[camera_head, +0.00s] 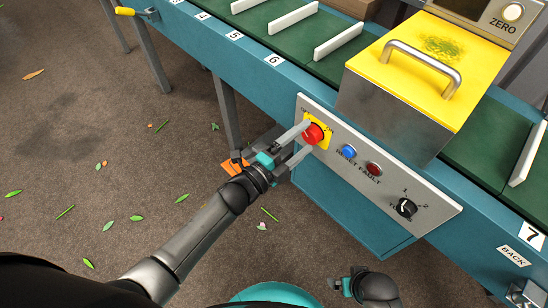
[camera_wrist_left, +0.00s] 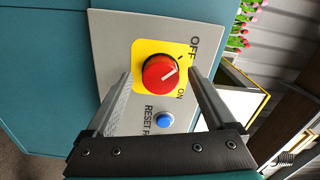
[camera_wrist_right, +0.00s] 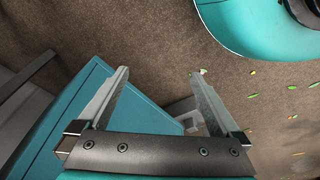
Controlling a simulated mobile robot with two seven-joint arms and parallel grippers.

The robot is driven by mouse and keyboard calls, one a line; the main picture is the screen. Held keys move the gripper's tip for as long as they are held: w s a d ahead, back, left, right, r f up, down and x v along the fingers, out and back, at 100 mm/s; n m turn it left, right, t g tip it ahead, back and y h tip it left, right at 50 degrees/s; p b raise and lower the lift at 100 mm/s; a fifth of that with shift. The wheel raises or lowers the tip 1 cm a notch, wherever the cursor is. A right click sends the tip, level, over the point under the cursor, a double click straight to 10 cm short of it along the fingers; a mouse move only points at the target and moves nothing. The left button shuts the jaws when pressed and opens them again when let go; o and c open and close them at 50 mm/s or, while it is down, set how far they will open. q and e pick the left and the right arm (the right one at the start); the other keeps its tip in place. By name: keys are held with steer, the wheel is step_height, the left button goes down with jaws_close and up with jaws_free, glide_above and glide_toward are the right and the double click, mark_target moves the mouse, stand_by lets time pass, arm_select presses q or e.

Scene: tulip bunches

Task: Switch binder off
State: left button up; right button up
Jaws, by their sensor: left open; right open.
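The red rotary knob (camera_head: 313,133) sits on a yellow plate (camera_wrist_left: 140,48) on the grey control panel (camera_head: 440,195). My right gripper (camera_head: 345,284) hangs low at the bottom of the head view. In the right wrist view it (camera_wrist_right: 158,73) is open and empty.
A blue reset button (camera_head: 348,151), a red fault lamp (camera_head: 374,168) and a black selector (camera_head: 406,207) share the panel. A yellow-topped box with a handle (camera_head: 420,65) stands above it on the green conveyor (camera_head: 270,35). Loose leaves lie on the floor.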

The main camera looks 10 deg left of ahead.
arm_select(q)
steer(key=p+v, duration=0.3)
steer(key=v, duration=1.1)
arm_select(e)
steer(key=s+d+f, duration=0.3)
steer(key=s+f, duration=0.1)
steer(key=f, duration=0.1)
steer(key=shift+f, duration=0.15)
steer(key=shift+w+d, duration=0.1)
